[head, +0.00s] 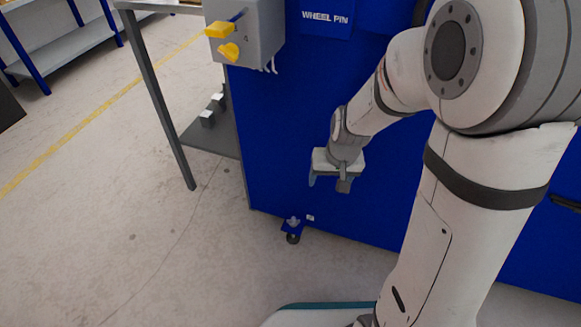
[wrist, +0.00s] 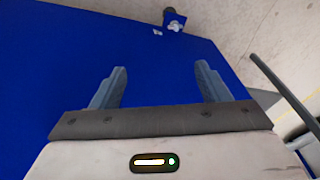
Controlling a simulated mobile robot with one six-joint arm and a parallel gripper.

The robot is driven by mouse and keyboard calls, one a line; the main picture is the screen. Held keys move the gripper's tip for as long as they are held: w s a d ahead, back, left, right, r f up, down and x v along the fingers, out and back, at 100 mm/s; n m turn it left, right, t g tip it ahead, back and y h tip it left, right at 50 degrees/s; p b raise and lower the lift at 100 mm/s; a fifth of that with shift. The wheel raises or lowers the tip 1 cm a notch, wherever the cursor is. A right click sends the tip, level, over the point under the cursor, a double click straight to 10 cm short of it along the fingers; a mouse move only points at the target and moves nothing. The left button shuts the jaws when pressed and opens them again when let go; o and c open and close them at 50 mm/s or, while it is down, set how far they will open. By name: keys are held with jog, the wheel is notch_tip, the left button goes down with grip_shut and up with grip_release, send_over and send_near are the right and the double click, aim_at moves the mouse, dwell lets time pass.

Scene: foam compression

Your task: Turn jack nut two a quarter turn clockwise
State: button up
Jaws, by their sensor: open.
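A grey jack nut (head: 293,222) sits above a dark caster at the lower left corner of the blue cabinet (head: 310,130). A small white label is beside it, too small to read, so I cannot tell whether this is nut two. In the wrist view the nut (wrist: 174,26) shows small at the top, beyond the cabinet's edge. My gripper (head: 329,184) is open and empty, in front of the cabinet face, above and to the right of the nut. Its two grey fingers (wrist: 161,78) are well apart, with only blue panel behind them. The gripper is not touching the nut.
A grey box with yellow knobs (head: 228,52) is mounted at the cabinet's upper left. A grey metal table (head: 165,105) stands left of the cabinet, with small blocks on its lower shelf. The floor (head: 190,250) in front and to the left is clear.

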jog(key=w+a+f+p, duration=0.1)
jog(key=w+a+f, duration=0.25)
jog(key=f, duration=0.25)
jog(key=w+a+f, duration=0.2)
jog(key=w+f, duration=0.2)
jog(key=f, duration=0.3)
jog(key=t+h+p, duration=0.1)
jog(key=t+p, duration=0.1)
send_near(293, 220)
jog(key=b+x, duration=0.3)
jog(key=x, duration=0.5)
jog(key=shift+d+b, duration=0.1)
jog(key=shift+b, duration=0.3)
jog(key=c, duration=1)
jog(key=m+p, duration=0.1)
jog(key=m+h+p, duration=0.1)
jog(key=p, duration=0.1)
jog(key=shift+a+r+m, duration=0.2)
jog(key=shift+r+m, duration=0.1)
jog(key=shift+m, duration=0.1)
jog(key=shift+f+m+h+p, duration=0.2)
jog(key=shift+m+h+p, duration=0.1)
jog(key=shift+m+p, duration=0.5)
jog(key=shift+o, duration=0.2)
jog(key=shift+a, duration=0.1)
